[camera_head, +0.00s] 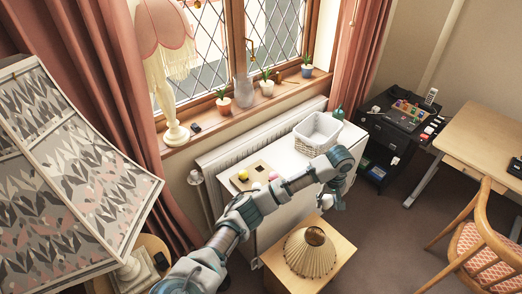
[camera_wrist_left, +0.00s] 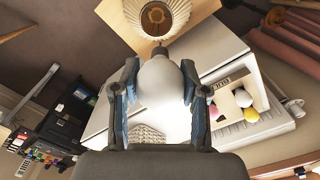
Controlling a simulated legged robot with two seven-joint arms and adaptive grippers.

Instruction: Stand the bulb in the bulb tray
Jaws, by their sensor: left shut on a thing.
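In the left wrist view the gripper (camera_wrist_left: 158,88) is shut on a white bulb (camera_wrist_left: 161,85), whose narrow dark end points towards the lamp. In the head view the bulb cannot be made out behind the gripper. A light wooden tray (camera_head: 243,183), which looks like the bulb tray, lies on the cabinet left of my gripper. It also shows in the left wrist view (camera_wrist_left: 222,103), with a yellow, a pink and a whitish round thing at it. My right gripper is not in view.
A white wicker basket (camera_head: 318,133) stands on the white cabinet (camera_head: 284,157). The pleated lampshade (camera_head: 310,252) is on a small wooden table (camera_head: 338,262) in front. A radiator (camera_head: 235,155) runs behind the cabinet. A big patterned lampshade (camera_head: 75,175) fills the left.

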